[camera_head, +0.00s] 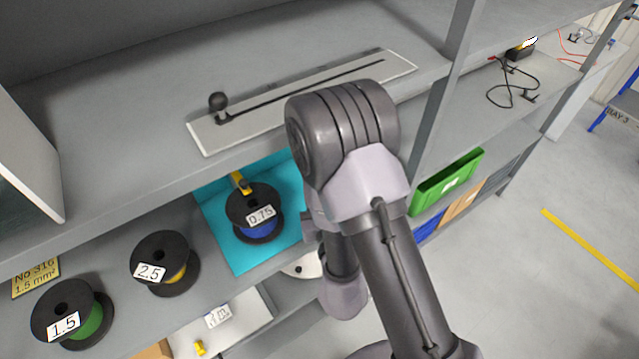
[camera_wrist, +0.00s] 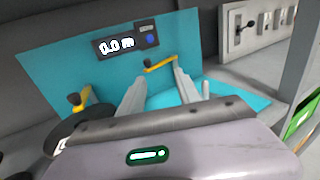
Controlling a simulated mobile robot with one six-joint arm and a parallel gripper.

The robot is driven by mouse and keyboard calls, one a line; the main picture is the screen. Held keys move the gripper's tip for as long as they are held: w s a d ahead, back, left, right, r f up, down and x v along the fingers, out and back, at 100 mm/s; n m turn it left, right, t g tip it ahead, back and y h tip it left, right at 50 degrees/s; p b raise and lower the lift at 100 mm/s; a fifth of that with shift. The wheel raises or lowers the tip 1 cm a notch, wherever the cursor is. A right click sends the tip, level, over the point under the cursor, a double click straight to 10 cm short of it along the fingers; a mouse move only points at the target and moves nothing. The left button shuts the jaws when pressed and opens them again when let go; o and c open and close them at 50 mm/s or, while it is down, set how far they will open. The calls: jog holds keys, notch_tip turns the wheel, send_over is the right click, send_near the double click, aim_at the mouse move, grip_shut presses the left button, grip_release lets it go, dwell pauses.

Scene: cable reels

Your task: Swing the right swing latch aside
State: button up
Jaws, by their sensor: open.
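In the wrist view the right swing latch (camera_wrist: 162,64) is a yellow bar with a dark knob at its left end, on the teal panel (camera_wrist: 55,60). My gripper (camera_wrist: 160,78) is open, with its two pale fingers pointing at this latch. The fingertips appear close to the bar, one near each end; I cannot tell whether they touch it. A second yellow latch (camera_wrist: 82,99) with a dark knob is further left; a yellow latch (camera_head: 241,183) also shows above the blue reel (camera_head: 260,229) in the head view. There, my arm hides the right latch and my fingertips.
A display box (camera_wrist: 126,40) reading 0.0 m sits above the latches. A slotted plate (camera_head: 310,96) with a black knob lies on the upper shelf. Yellow (camera_head: 178,272) and green (camera_head: 88,322) reels stand left. A green bin (camera_head: 447,182) is right, beyond a shelf post.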

jog(key=w+a+n+g+y+b, duration=0.1)
jog(key=w+a+y+b, duration=0.1)
jog(key=w, duration=0.3)
jog(key=w+a+n+y+b, duration=0.1)
jog(key=w+a+y+b, duration=0.1)
jog(key=w, duration=0.3)
jog(key=w+a+n+g+y+b, duration=0.1)
jog(key=w+a+n+y+b, duration=0.1)
jog(key=w, duration=0.4)
jog(key=shift+a+f+g+b, duration=0.15)
jog(key=shift+a+g+b, duration=0.3)
jog(key=shift+b, duration=0.9)
jog(key=shift+a, duration=0.1)
grip_shut()
